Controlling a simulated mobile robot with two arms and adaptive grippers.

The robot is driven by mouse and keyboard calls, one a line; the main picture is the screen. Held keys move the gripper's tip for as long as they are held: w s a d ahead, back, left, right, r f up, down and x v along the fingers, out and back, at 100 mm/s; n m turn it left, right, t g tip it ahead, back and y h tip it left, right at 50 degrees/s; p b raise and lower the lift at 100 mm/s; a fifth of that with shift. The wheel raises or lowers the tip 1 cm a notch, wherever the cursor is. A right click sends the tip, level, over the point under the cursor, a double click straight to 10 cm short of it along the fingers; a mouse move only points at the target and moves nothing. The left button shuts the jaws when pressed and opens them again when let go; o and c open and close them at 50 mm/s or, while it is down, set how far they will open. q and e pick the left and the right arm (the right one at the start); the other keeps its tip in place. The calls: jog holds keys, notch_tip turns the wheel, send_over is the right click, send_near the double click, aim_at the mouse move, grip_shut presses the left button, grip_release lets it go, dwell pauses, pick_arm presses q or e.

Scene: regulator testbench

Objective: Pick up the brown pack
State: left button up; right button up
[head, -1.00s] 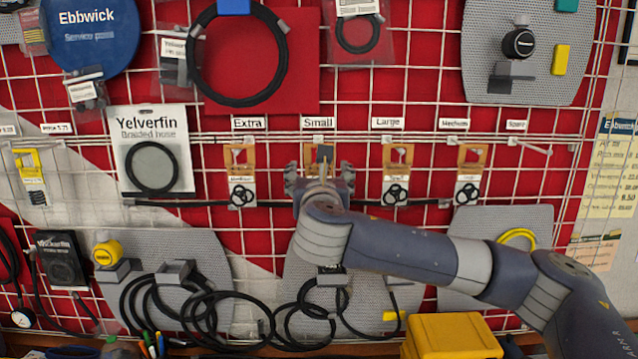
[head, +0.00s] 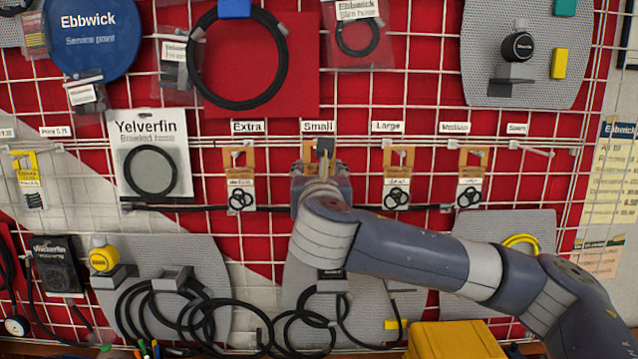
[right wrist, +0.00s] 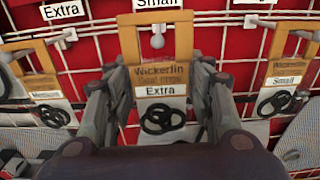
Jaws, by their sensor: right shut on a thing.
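A brown pack (right wrist: 160,72) with a hanger cut-out, black seal rings and a tag reading "Extra" is at the centre of the right wrist view. It is on the peg under the "Small" sign; in the head view its brown top (head: 309,152) shows above my gripper. My right gripper (head: 320,172) is shut on this pack, with a finger at each side of it in the right wrist view (right wrist: 160,85). The pack's lower part is hidden in the head view. My left gripper is not in view.
Similar brown packs hang on neighbouring pegs: one at left (head: 241,180) and two at right, under "Large" (head: 397,180) and "Medium" (head: 470,180). A Yelverfin hose pack (head: 150,150) hangs further left. A yellow box (head: 455,342) stands below my right arm.

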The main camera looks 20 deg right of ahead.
jog(key=b+v, duration=0.6)
jog(key=v, duration=0.8)
jog(key=shift+s+a, duration=0.15)
jog(key=shift+s, duration=0.2)
